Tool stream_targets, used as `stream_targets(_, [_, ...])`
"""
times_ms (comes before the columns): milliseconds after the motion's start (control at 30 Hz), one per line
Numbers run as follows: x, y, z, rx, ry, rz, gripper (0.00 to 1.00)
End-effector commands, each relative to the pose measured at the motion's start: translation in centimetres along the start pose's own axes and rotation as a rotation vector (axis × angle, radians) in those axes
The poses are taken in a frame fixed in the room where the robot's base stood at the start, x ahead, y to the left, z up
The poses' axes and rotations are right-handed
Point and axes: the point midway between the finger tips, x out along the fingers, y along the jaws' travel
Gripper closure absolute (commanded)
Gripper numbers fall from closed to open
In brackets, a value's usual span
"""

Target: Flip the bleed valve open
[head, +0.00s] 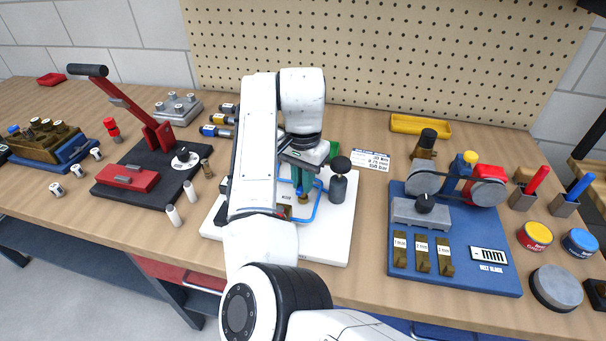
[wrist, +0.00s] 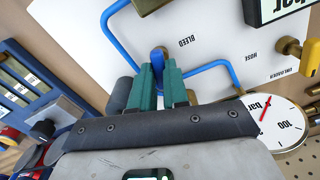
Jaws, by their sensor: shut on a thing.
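The bleed valve's blue handle (wrist: 158,53) stands beside the printed word BLEED on a white panel (wrist: 225,50). My gripper (wrist: 160,68) has teal fingers, and they are closed on the handle, hiding most of it. In the head view my gripper (head: 303,188) reaches down over the white base board (head: 335,235), beside a bent blue tube (head: 312,212). My arm covers the board's left part. The valve body is mostly hidden behind the fingers.
A pressure gauge (wrist: 275,122) with a red needle sits close to the gripper. A grey cylinder with a black knob (head: 340,178) stands right of the gripper. The blue belt rig (head: 455,270) is further right, and the red lever press (head: 125,175) is left.

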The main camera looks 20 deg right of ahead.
Motion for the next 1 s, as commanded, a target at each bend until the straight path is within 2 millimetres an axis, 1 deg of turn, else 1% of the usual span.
stream_targets(33, [-0.67,0.13,-0.05,-0.039,0.001,0.004,1.00])
stream_targets(67, [-0.72,0.11,-0.04,-0.067,0.001,0.004,1.00])
stream_targets(200, [-0.65,0.13,-0.06,-0.185,0.000,0.004,1.00])
stream_targets(400, [-0.32,0.03,-0.01,-0.297,0.000,0.002,1.00])
stream_targets(767, [-0.04,-0.03,0.01,-0.320,0.001,0.000,1.00])
stream_targets(800, [-0.04,-0.04,0.01,-0.320,0.001,0.000,0.84])
stream_targets(1000, [-0.04,-0.03,0.01,-0.318,0.000,0.000,0.65])
